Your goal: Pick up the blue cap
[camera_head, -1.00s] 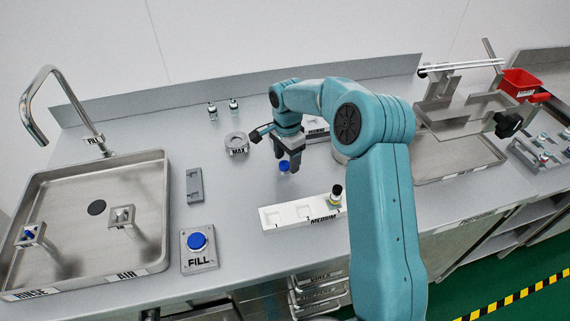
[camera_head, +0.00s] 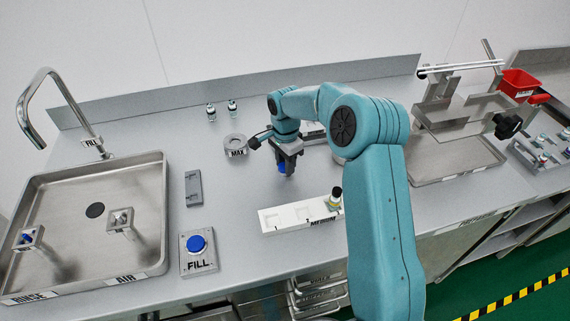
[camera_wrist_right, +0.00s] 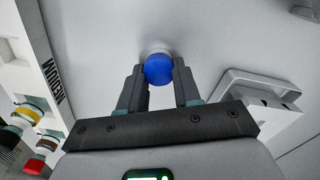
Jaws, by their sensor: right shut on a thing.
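The blue cap (camera_wrist_right: 158,69) is round and shows between the two fingertips of my right gripper (camera_wrist_right: 159,82) in the right wrist view. A pale rim shows just beyond the cap. In the head view the right gripper (camera_head: 287,167) points down at the worktop with the cap (camera_head: 284,168) at its fingertips. The right gripper is shut on the cap. Whether the cap touches the worktop cannot be told. My left gripper is not in view.
A white rack marked MEDIUM (camera_head: 290,215) with a vial stands in front of the gripper. A round MAX holder (camera_head: 235,144) is to its left. A FILL button (camera_head: 197,243) and a sink (camera_head: 75,250) are further left.

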